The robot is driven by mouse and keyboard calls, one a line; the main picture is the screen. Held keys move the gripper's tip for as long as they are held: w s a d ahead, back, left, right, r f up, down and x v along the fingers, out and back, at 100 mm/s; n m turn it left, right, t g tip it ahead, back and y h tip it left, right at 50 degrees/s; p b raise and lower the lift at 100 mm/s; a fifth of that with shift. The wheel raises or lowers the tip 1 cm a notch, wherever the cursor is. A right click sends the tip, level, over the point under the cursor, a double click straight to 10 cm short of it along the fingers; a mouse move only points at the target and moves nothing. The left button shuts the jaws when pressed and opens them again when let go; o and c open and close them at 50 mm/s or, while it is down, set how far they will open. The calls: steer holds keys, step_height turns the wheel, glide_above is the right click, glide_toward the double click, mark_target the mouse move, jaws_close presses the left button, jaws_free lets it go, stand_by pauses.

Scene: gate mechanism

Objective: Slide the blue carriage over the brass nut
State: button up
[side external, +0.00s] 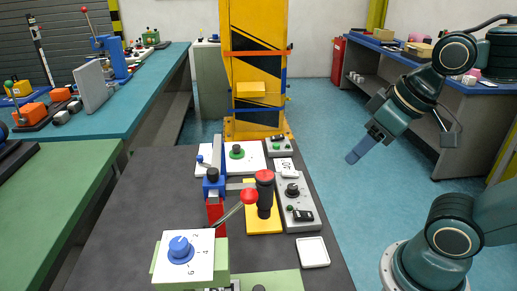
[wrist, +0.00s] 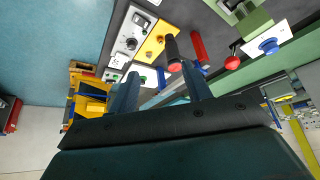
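The blue carriage (side external: 213,186) sits near the middle of the dark table, above a red block (side external: 214,213), with a grey bar extending right from it. Beside it is a yellow plate (side external: 262,226) with a black, red-topped handle (side external: 265,190) in front. In the wrist view, small brass-coloured parts (wrist: 159,38) show on the yellow plate; I cannot tell for certain which is the nut. The carriage is largely hidden behind a finger there. My gripper (side external: 358,154) hangs over the floor right of the table, apart from everything. In the wrist view its fingers (wrist: 160,68) are spread and empty.
A red-knobbed lever (side external: 249,196) slants up beside the handle. A grey control box (side external: 297,200) lines the table's right edge. A blue dial box (side external: 181,250) stands at the front. A yellow cabinet (side external: 257,60) stands behind. The table's left side is clear.

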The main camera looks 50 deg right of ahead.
steer(key=w+a+r+g, duration=0.1)
steer(key=w+r, duration=0.3)
steer(key=w, duration=0.2)
steer(key=g, duration=0.5)
glide_above(213, 170)
step_height(213, 170, down, 3)
steer(key=shift+a+f, duration=0.1)
steer(key=shift+f, duration=6.85)
